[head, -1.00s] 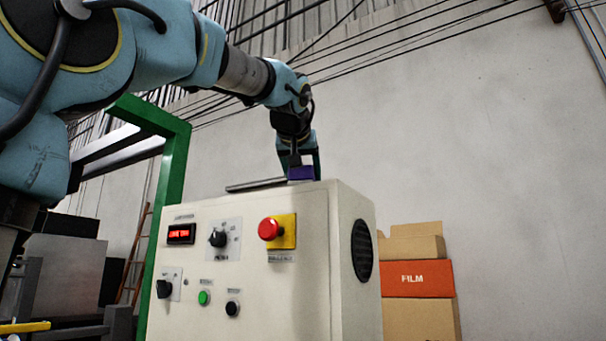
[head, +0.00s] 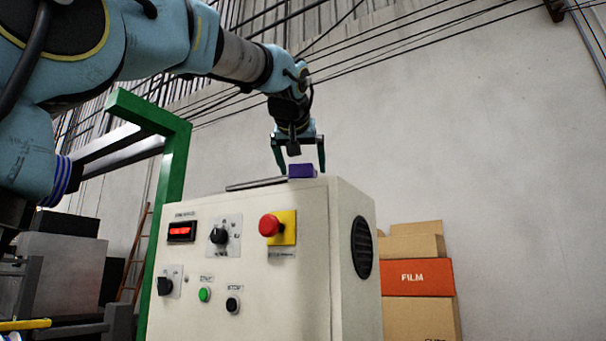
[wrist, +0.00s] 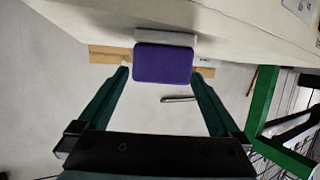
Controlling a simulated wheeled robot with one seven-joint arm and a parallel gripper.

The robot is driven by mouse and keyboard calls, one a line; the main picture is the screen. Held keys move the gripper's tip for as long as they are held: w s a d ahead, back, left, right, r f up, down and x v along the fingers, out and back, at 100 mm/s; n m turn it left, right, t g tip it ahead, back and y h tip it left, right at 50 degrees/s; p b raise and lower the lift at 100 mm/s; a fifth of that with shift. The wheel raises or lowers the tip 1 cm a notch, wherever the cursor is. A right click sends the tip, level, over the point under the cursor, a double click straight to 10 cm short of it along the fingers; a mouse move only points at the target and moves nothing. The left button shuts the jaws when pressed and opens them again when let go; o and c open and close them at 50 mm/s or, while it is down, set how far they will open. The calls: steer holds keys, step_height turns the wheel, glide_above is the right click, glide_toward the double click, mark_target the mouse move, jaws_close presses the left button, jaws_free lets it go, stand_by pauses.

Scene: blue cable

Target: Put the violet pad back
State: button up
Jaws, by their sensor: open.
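The violet pad (head: 302,171) sits at the top of the white control cabinet (head: 320,250), near its right end. My gripper (head: 300,164) is above it, pointing down, with its green fingers spread wide to either side. In the wrist view the violet pad (wrist: 163,64) shows between and beyond the fingertips, with a clear gap on each side. My gripper (wrist: 161,76) is open and empty there. A pale grey strip (wrist: 166,39) borders the pad on its cabinet side. The pad's underside contact is hard to see.
A grey bar (head: 256,184) lies on the cabinet top, left of the pad. A green frame (head: 165,190) stands left of the cabinet. Cardboard boxes and an orange FILM box (head: 417,278) stand to the right.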

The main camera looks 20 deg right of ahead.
steer(key=b+v, duration=0.2)
steer(key=v, duration=0.8)
